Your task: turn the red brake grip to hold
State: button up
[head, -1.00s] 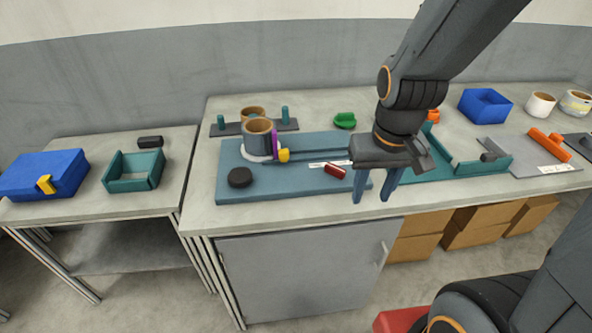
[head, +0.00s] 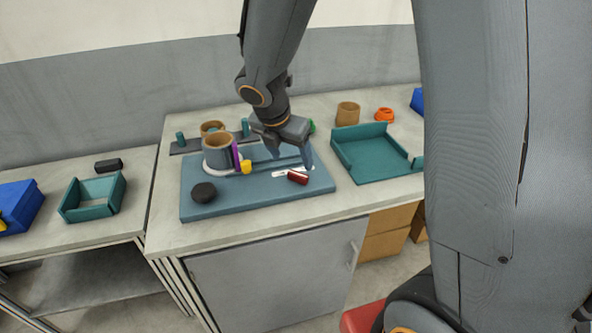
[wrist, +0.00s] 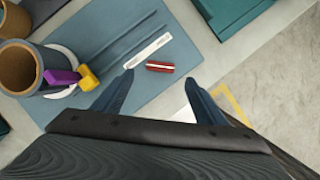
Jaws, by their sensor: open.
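The red brake grip (head: 298,178) lies at the right part of a blue-grey board (head: 240,203), beside a white label strip (head: 283,173). In the wrist view the red grip (wrist: 160,67) shows a pale line along its length and sits ahead of the fingertips, roughly centred between them. My gripper (head: 293,160) is above the board, close to the red grip in the head view. In the wrist view my gripper (wrist: 160,78) has its two blue fingers spread wide with nothing between them. The label's writing is too small to read.
On the board stand a grey reel cup (head: 218,155) with a purple strip, a yellow knob (head: 246,167) and a black puck (head: 203,193). A green tray (head: 378,178) stands to the right. The board's front right part is clear.

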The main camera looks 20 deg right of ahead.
aim_at(298, 174)
jog(key=x, duration=0.7)
jog(key=shift+f, duration=0.2)
jog(key=c, duration=1.1)
jog(key=shift+o, duration=0.2)
